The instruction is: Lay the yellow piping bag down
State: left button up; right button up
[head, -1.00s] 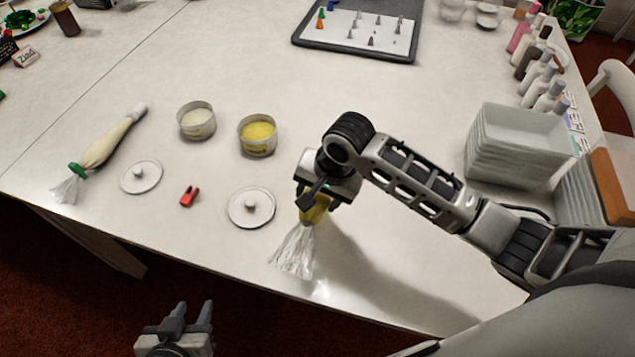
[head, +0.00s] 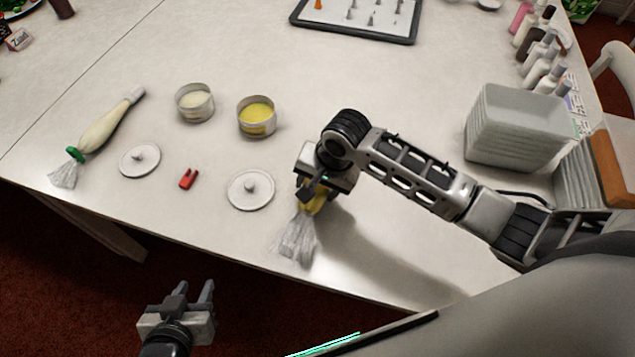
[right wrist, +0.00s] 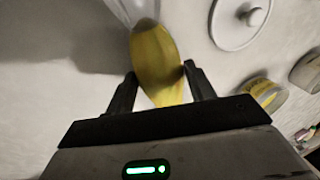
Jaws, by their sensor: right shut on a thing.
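The yellow piping bag (head: 315,203) is in my right gripper (head: 308,192), near the table's front edge. Its clear crumpled end (head: 295,240) points toward the front edge. In the right wrist view the yellow body (right wrist: 156,62) sits between the two fingers of my right gripper (right wrist: 163,85), which are shut on it. A shadow lies beside the bag; I cannot tell whether the bag touches the table. Much of the bag is hidden by the gripper in the head view. My left gripper (head: 193,297) is open and empty, in front of the table's edge.
A white piping bag (head: 105,130) with a green clip lies at left. Two round lids (head: 250,190) (head: 140,160), a red clip (head: 188,178) and tubs of yellow (head: 257,116) and white (head: 194,102) stand nearby. Stacked trays (head: 515,128) are at right. The table middle is clear.

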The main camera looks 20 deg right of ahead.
jog(key=shift+f, duration=0.4)
jog(key=o, duration=0.7)
jog(key=shift+f, duration=0.1)
jog(key=v, duration=1.6)
